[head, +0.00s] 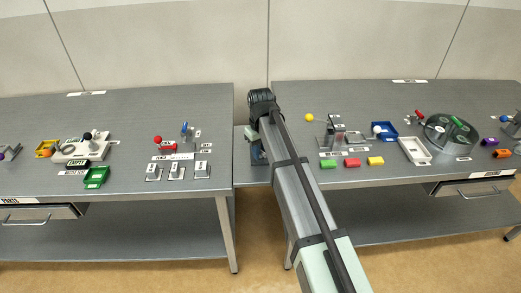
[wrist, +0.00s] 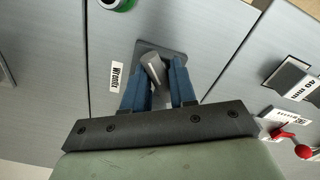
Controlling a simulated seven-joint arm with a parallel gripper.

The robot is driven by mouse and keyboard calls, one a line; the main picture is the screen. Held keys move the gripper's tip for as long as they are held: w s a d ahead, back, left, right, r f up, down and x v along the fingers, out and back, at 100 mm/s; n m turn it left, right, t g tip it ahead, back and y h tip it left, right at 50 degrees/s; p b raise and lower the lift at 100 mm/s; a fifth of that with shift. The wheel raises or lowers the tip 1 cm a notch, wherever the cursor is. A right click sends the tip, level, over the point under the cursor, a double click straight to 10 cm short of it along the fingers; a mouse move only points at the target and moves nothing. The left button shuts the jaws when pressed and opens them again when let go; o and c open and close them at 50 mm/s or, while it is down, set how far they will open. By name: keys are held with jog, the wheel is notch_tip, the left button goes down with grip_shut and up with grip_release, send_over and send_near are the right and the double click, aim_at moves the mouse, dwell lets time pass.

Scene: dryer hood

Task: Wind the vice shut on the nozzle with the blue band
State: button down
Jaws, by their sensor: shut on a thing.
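In the wrist view my gripper (wrist: 158,72) has its two blue fingers closed on a grey rod-like piece (wrist: 153,67). The piece stands tilted over a dark square plate (wrist: 172,53), beside a small white label. In the head view my arm reaches to the gap between the two tables and hides most of the gripper and the held piece. I cannot make out a blue band on the held piece. I cannot tell for certain which fixture is the vice; a grey metal fixture (head: 336,131) stands on the right table.
The left table (head: 60,113) holds a green tray (head: 96,178), a red-knobbed lever (head: 165,146) and several small stands. The right table holds a white tray (head: 414,150), a blue tray (head: 385,131), a round turntable (head: 436,138) and coloured blocks. Both tables have bare space towards the back.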

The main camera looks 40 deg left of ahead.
jog(key=shift+d+f+m, duration=0.1)
jog(key=shift+f+m, duration=0.05)
jog(key=shift+m, duration=0.25)
jog(key=shift+n, duration=1.4)
jog(key=shift+s+f, duration=0.1)
jog(key=c, duration=0.9)
grip_release()
jog(key=shift+o, duration=0.2)
jog(key=shift+r, duration=0.2)
